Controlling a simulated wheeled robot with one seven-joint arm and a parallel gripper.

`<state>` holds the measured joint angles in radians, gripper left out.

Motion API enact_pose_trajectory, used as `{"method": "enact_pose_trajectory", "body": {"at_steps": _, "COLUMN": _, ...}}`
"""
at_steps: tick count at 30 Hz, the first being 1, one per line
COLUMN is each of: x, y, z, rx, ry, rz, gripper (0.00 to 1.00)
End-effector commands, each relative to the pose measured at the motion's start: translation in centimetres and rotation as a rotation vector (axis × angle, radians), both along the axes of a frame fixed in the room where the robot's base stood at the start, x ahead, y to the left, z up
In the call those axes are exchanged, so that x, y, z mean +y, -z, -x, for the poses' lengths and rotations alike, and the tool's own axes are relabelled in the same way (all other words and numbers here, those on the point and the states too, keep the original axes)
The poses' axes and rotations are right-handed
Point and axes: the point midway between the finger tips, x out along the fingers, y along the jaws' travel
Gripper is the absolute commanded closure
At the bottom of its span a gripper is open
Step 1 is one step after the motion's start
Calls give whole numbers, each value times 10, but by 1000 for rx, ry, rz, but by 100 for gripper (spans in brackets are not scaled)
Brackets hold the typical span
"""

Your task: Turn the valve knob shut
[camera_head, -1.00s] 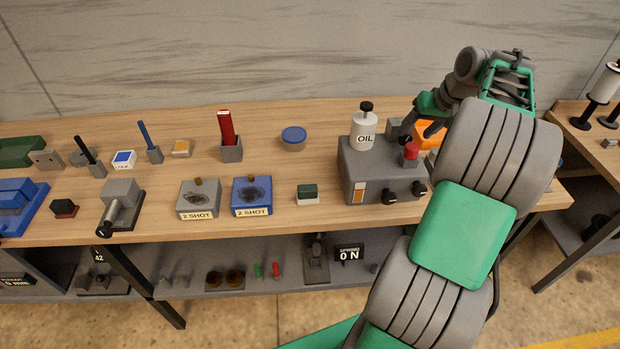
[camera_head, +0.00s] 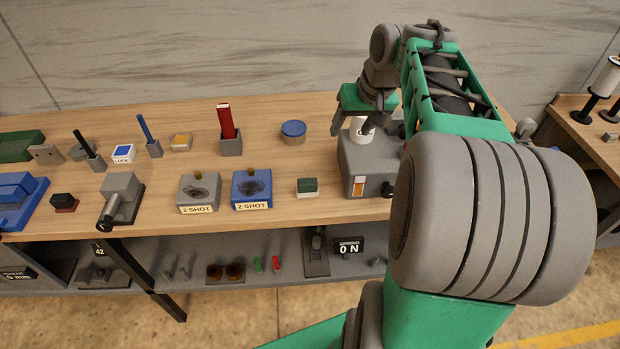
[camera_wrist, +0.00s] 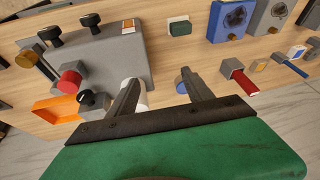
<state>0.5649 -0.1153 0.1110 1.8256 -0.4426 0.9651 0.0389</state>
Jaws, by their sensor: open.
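The grey machine box (camera_head: 358,168) stands at the right of the bench; my arm hides its right side in the head view. In the wrist view the box (camera_wrist: 115,58) carries a red knob (camera_wrist: 70,81), a black knob with a white mark (camera_wrist: 88,99) and two black front knobs, one (camera_wrist: 91,20) nearer the box's middle. I cannot tell which is the valve knob. My gripper (camera_head: 350,129) is over the box's left part near the white oil bottle (camera_head: 361,136). In the wrist view my gripper (camera_wrist: 158,80) is open, its fingers apart, touching no knob.
An orange tray (camera_wrist: 52,109) lies beside the box. A blue-lidded tin (camera_head: 293,129) stands left of the box. A red item in a grey holder (camera_head: 231,146), two "2 SHOT" blocks and a green-topped block (camera_head: 307,186) stand further left. Bare wood lies between them.

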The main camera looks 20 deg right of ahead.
Motion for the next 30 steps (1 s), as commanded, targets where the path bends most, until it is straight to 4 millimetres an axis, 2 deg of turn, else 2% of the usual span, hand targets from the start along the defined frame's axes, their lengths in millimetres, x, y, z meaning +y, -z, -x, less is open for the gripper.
{"method": "enact_pose_trajectory", "body": {"at_steps": 1, "x": 14, "y": 0, "z": 4, "rx": 0, "ry": -13, "rz": 5, "gripper": 41}}
{"method": "enact_pose_trajectory", "body": {"at_steps": 6, "x": 51, "y": 3, "z": 19, "rx": 6, "ry": -40, "rz": 21, "gripper": 41}}
{"method": "enact_pose_trajectory", "body": {"at_steps": 18, "x": 122, "y": 23, "z": 71, "rx": 13, "ry": -108, "rz": 65, "gripper": 41}}
{"method": "enact_pose_trajectory", "body": {"at_steps": 24, "x": 136, "y": 31, "z": 88, "rx": 15, "ry": -124, "rz": 80, "gripper": 41}}
{"method": "enact_pose_trajectory", "body": {"at_steps": 30, "x": 137, "y": 33, "z": 91, "rx": 16, "ry": -125, "rz": 83, "gripper": 41}}
